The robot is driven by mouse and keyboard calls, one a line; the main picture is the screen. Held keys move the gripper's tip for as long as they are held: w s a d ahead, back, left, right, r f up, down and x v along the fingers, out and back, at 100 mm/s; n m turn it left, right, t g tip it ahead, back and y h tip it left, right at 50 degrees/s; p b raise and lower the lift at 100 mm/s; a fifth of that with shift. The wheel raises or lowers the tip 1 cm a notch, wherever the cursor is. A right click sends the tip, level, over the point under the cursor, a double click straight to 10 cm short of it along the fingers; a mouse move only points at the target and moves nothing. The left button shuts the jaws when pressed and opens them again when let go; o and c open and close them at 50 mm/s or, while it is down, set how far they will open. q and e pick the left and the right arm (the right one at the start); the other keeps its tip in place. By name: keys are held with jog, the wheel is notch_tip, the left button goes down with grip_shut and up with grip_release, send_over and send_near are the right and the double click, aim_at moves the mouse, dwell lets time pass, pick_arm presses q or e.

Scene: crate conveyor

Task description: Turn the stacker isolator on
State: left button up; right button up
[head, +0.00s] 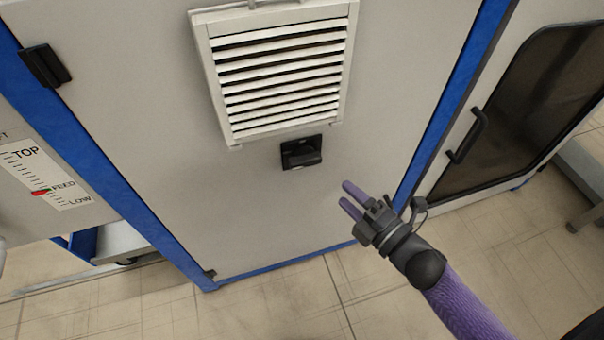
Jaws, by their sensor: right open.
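The isolator (301,153) is a black rotary switch on a dark square plate, set in the pale cabinet panel just below the louvred vent. Its knob points roughly sideways in the picture. My right gripper (348,196) comes in from the lower right, its two purple fingers apart and empty. The fingertips are below and to the right of the switch, with a gap between them and it. My left gripper is not in view.
The white louvred vent (279,75) stands out above the switch. Blue trim (453,95) edges the cabinet. At right is a dark-windowed door with a black handle (467,136). A level scale (42,178) is at left. Tiled floor lies below.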

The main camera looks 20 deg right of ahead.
aim_at(309, 165)
jog(key=b+x, duration=0.1)
jog(key=x, duration=0.2)
jog(key=b+x, duration=0.1)
jog(key=x, duration=0.3)
jog(key=b+x, duration=0.1)
jog(key=x, duration=0.2)
jog(key=shift+w+a+f, duration=0.2)
jog(key=shift+f, duration=0.1)
jog(key=c, duration=0.6)
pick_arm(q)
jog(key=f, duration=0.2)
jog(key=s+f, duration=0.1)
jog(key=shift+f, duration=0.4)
pick_arm(e)
grip_shut()
